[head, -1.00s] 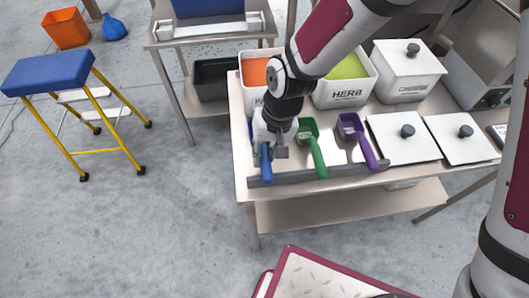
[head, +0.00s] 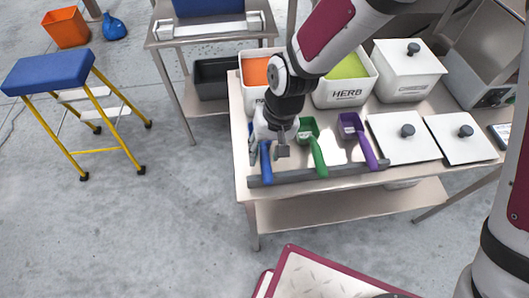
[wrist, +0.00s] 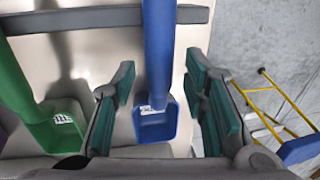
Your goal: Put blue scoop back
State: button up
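The blue scoop (head: 266,164) lies at the left end of the bench, its handle resting across the grey rail (head: 330,171). In the wrist view the scoop's handle (wrist: 158,50) runs over the rail (wrist: 70,19), with its bowl nearer my camera. My gripper (head: 267,153) is over the scoop, pointing down. In the wrist view my gripper (wrist: 160,92) is open, one finger on each side of the scoop, with gaps visible on both sides. The green scoop (head: 315,150) and purple scoop (head: 358,140) lie to the right, also with handles over the rail.
Behind the scoops stand the white bin with orange contents (head: 255,70) and the HERB bin (head: 345,92). White lids (head: 402,147) lie at the right. The green scoop (wrist: 52,120) is close to my gripper. A blue-topped step stool (head: 48,72) stands on the floor at left.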

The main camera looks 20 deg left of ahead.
notch_tip(320, 180, up, 11)
jog(key=w+d, duration=0.1)
jog(key=shift+d, duration=0.4)
jog(key=w+d+r+m+t+h, duration=0.1)
jog(key=d+r+t, duration=0.1)
jog(key=d+r, duration=0.55)
jog(key=d+r+m+t, duration=0.15)
jog(key=d+r, duration=0.25)
jog(key=d, duration=0.7)
jog(key=s+d+r+m+t, duration=0.1)
jog(key=s+d+r+m, duration=0.2)
jog(key=s+d, duration=0.7)
jog(key=d+r, duration=0.1)
jog(key=d, duration=0.3)
jog(key=shift+s+r+m+t+h, duration=0.35)
jog(key=shift+h, duration=0.05)
